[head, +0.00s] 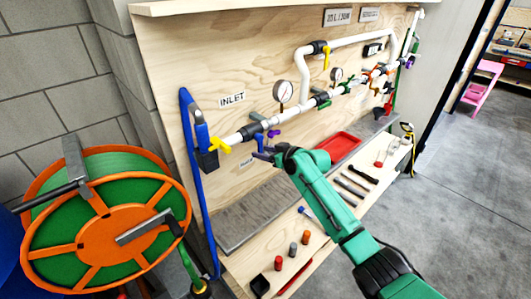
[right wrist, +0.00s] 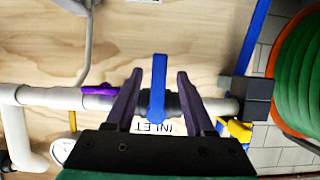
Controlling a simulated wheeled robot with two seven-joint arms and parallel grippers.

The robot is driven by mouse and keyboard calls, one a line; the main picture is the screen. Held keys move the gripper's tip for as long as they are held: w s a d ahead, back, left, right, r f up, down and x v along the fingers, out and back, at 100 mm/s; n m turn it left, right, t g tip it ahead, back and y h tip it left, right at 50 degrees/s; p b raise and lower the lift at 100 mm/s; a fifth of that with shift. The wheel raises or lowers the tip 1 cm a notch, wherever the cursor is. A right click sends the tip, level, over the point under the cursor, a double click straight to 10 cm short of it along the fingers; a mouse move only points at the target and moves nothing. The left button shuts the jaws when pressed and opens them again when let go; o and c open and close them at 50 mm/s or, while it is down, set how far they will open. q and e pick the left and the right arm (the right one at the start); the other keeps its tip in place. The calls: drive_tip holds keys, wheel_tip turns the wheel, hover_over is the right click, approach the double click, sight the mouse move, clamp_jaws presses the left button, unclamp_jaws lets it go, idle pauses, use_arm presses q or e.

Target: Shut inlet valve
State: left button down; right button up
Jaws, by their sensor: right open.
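The inlet valve is on the white pipe under the INLET label (head: 231,99). In the right wrist view its blue lever (right wrist: 159,85) stands upright in the picture, crosswise to the pipe, on a dark body. My right gripper (right wrist: 160,72) is open, one dark purple finger on each side of the lever with a gap to both. In the head view my right gripper (head: 261,147) is just below the pipe at the valve and partly hides it. My left gripper is not in view.
A yellow handle (head: 219,146) is at the pipe's left end, and a purple handle (head: 274,133) is close to my gripper. A pressure gauge (head: 283,91) is to the right. A red tray (head: 338,147) and tools lie on the bench. A hose reel (head: 105,225) stands left.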

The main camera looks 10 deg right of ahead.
drive_tip(key=shift+s+d, duration=0.1)
drive_tip(key=b+v, duration=0.3)
drive_tip(key=v, duration=1.1)
drive_tip(key=shift+s+r, duration=0.1)
drive_tip(key=shift+s, duration=0.05)
